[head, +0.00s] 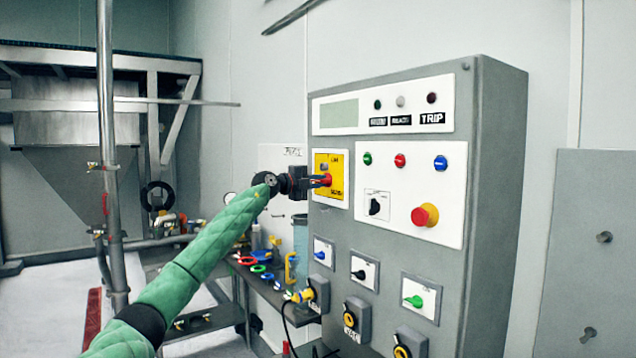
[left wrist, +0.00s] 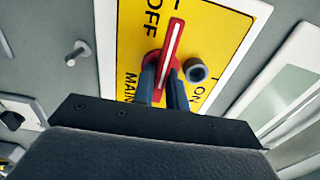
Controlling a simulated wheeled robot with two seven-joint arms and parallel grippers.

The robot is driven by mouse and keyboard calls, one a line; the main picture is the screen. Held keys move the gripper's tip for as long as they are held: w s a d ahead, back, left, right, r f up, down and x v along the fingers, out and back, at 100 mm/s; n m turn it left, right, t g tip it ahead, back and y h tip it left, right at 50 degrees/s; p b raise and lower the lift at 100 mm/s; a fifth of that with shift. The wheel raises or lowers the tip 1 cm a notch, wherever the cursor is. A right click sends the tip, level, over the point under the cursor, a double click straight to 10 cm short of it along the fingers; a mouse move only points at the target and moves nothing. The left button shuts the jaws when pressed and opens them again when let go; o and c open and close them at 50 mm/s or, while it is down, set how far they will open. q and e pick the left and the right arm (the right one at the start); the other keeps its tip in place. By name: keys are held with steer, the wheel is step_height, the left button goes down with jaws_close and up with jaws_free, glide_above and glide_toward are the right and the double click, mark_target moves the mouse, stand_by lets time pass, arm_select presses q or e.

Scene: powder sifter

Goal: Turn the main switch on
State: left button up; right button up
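The main switch is a red handle (head: 325,180) on a yellow plate (head: 335,165) at the upper left of the grey panel's front. In the left wrist view the red handle (left wrist: 174,45) carries a white line and stands nearly upright in the picture, slightly tilted. The yellow plate (left wrist: 132,55) there reads OFF at the top left and ON at the lower right. My left gripper (head: 318,181) is at the switch. Its fingers (left wrist: 163,80) lie close on both sides of the handle's lower part and appear shut on it. My right gripper is not in view.
The grey cabinet (head: 495,180) also carries a red and yellow stop button (head: 424,215), a black selector (head: 375,206) and several small knobs. A grey round post (left wrist: 195,70) sticks out beside the handle. A dark shelf (head: 265,290) with coloured parts stands left of the cabinet.

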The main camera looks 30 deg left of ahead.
arm_select(q)
jaws_close()
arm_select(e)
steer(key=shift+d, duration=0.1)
arm_select(q)
steer(key=shift+m, duration=0.4)
steer(key=shift+m+b, duration=0.4)
steer(key=shift+m, duration=0.1)
steer(key=shift+f+m+b, duration=0.1)
steer(key=shift+m+b, duration=2.9)
steer(key=shift+m, duration=5.2)
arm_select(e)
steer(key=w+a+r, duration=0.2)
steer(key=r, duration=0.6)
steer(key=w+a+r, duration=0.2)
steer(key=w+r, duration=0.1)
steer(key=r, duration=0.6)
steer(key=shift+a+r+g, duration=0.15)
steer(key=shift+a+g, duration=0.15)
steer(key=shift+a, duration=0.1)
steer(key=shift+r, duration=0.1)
